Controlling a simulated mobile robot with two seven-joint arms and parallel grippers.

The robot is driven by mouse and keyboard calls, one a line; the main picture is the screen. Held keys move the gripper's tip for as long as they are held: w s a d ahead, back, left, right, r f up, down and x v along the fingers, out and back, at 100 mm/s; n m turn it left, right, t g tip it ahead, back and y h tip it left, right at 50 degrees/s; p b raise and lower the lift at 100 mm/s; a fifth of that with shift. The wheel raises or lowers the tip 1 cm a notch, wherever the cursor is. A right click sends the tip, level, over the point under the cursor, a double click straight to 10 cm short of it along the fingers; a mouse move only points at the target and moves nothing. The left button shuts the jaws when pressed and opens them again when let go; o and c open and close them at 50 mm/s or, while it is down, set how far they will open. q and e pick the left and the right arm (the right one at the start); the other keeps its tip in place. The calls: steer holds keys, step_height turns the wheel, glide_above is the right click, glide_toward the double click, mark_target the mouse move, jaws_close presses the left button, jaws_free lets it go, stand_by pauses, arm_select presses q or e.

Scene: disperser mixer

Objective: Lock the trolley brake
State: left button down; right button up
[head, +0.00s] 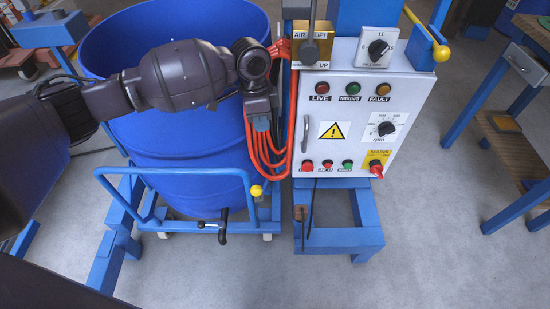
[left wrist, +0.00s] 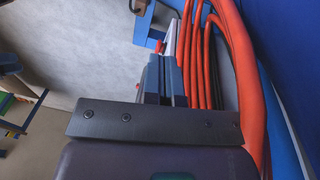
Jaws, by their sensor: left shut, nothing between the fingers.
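The blue trolley (head: 180,172) holds a big blue drum (head: 195,140). A black lever with a crossbar (head: 222,226) hangs low at the trolley's front, near the floor; it looks like the brake pedal, but its locked state cannot be told. My left gripper (head: 262,124) points down between the drum and the control box, well above the black lever. It is shut and empty, beside the red hoses. Its fingers also show together in the left wrist view (left wrist: 164,62). My right gripper is not in view.
Red hoses (head: 270,155) hang right beside my left gripper, also close in the left wrist view (left wrist: 243,75). The grey control box (head: 345,90) stands to the right, above a blue machine foot (head: 340,238). The floor (head: 240,275) in front is clear.

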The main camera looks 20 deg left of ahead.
mark_target(258, 195)
arm_select(q)
steer(key=shift+s+a+r+m+g+y, duration=0.15)
steer(key=shift+s+a+m+g, duration=0.1)
steer(key=shift+s+g, duration=0.25)
steer(key=shift+s+a+r+m+g+y, duration=0.15)
steer(key=shift+s+a+m+g, duration=0.1)
steer(key=shift+s+g, duration=0.25)
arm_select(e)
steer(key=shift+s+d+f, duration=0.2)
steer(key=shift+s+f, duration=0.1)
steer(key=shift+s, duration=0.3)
arm_select(q)
steer(key=shift+s+f, duration=0.1)
steer(key=shift+f, duration=0.05)
steer(key=shift+s+d+f+b, duration=0.4)
steer(key=shift+s+f, duration=0.55)
steer(key=shift+f, duration=0.9)
steer(key=shift+s+d+f+b, duration=0.15)
steer(key=shift+s+f+b, duration=0.6)
steer(key=shift+f, duration=1.1)
steer(key=shift+s+d+f+b, duration=0.3)
steer(key=shift+s+f, duration=0.85)
steer(key=shift+f, duration=0.7)
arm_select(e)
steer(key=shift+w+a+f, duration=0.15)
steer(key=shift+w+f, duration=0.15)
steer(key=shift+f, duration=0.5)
